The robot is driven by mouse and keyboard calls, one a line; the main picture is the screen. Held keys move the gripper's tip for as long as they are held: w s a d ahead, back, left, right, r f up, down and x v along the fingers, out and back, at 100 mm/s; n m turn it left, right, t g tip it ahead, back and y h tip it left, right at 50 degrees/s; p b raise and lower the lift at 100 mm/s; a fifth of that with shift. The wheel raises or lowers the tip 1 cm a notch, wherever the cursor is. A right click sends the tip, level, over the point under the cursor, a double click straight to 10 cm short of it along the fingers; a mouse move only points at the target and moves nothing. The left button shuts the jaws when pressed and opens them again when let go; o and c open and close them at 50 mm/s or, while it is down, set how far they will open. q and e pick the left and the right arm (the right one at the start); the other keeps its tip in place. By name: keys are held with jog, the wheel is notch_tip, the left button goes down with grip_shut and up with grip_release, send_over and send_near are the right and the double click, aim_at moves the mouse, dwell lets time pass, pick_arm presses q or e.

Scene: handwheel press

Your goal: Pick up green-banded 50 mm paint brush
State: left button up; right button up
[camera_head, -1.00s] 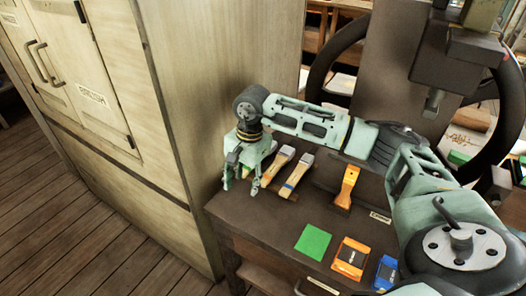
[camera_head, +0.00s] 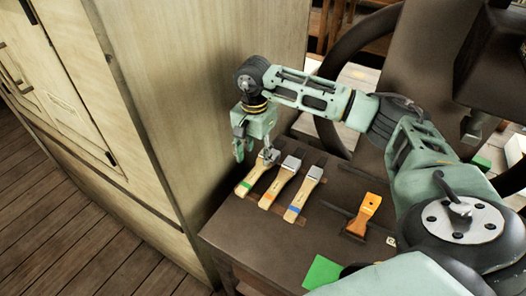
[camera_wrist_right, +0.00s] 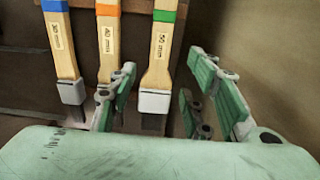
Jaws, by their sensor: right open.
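The green-banded 50 mm brush (camera_head: 253,182) lies leftmost of three brushes on the dark bench. Its wooden handle points toward the bench's front edge. In the right wrist view the green-banded brush (camera_wrist_right: 162,45) shows its "50 mm" label, green band and pale ferrule. My right gripper (camera_head: 254,155) is open and empty, pointing down near the brush's ferrule end. In the wrist view the right gripper's fingers (camera_wrist_right: 162,75) stand either side of the brush, which is closer to the left finger. The bristles are partly hidden. My left gripper is not in view.
The orange-banded 40 mm brush (camera_head: 283,185) lies close beside it, then the blue-banded 30 mm brush (camera_head: 303,197). A tall cabinet (camera_head: 150,110) stands close on the left.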

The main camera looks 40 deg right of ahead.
aim_at(255, 172)
jog(key=f, duration=0.1)
jog(key=f+p, duration=0.1)
jog(key=f, duration=0.1)
jog(key=a+f, duration=0.1)
jog(key=shift+s+f+p, duration=0.25)
jog(key=shift+s+p, duration=0.05)
jog(key=shift+s, duration=0.1)
jog(key=shift+w+d+f, duration=0.1)
jog(key=shift+f, duration=0.5)
jog(key=shift+w+d+f, duration=0.1)
jog(key=shift+f, duration=0.65)
jog(key=shift+c, duration=0.6)
jog(key=c, duration=0.4)
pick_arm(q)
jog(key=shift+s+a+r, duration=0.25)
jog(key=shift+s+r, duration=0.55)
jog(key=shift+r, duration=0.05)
pick_arm(e)
grip_shut()
